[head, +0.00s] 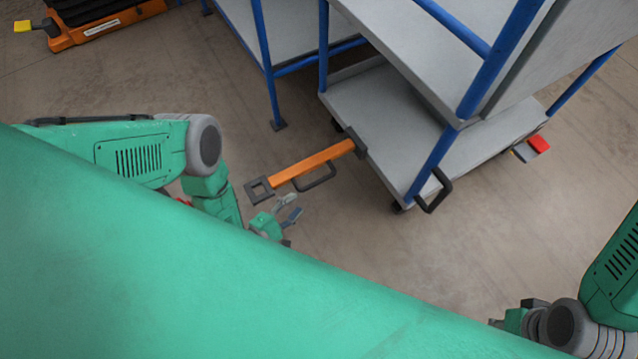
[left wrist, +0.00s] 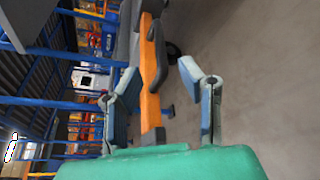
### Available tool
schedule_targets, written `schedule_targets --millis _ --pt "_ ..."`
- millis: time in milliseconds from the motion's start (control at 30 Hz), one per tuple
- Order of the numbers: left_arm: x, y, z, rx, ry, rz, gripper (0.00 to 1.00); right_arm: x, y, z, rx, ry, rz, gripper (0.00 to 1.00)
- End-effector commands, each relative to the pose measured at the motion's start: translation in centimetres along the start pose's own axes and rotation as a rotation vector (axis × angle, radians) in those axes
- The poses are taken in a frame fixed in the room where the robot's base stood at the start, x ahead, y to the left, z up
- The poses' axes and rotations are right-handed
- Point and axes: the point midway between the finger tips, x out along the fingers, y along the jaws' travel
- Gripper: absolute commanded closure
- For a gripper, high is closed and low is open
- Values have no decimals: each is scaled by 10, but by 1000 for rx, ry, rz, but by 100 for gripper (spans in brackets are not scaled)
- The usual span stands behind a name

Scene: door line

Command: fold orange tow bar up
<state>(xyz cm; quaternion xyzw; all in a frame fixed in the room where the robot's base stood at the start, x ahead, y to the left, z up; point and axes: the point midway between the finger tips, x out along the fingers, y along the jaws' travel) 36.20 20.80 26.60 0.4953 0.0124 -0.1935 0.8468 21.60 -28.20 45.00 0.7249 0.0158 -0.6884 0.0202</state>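The orange tow bar (head: 312,164) reaches out from the lower deck of a blue and grey cart (head: 390,118), roughly level above the floor. It has a dark square eye at its free end and a dark loop handle (head: 318,178) along its side. My left gripper (head: 290,210) is just below the bar's free end, apart from the handle in the head view. In the left wrist view, the tow bar (left wrist: 150,85) shows between the two spread fingers of the left gripper (left wrist: 157,88), with nothing gripped. My right arm shows at the lower right; its fingers are hidden.
A blue-legged grey table (head: 285,25) stands behind the cart. A red-tipped pedal (head: 537,144) sticks out at the cart's right, and a black loop handle (head: 433,190) at its corner. An orange unit (head: 100,22) stands far left. The floor in front is clear.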

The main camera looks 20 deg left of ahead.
Motion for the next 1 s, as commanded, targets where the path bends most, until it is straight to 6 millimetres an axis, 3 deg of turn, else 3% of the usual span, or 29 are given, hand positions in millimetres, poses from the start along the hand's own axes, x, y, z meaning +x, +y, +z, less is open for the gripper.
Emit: schedule_targets --millis 300,500,700,967,1000 --pt "70 -3 -4 -6 -6 3 66 26 0 2 0 0 0 100" --pt "100 -2 -3 -4 -3 1 66 37 -1 2 -1 -1 -1 100" --pt "113 -2 -2 -4 -1 -1 66 40 -1 3 -1 -1 0 100" --pt "114 -1 -3 -6 -1 -1 66 40 -1 3 0 -1 0 100" --pt "114 -1 -3 -6 -2 -1 73 40 -1 3 -1 -1 0 100"
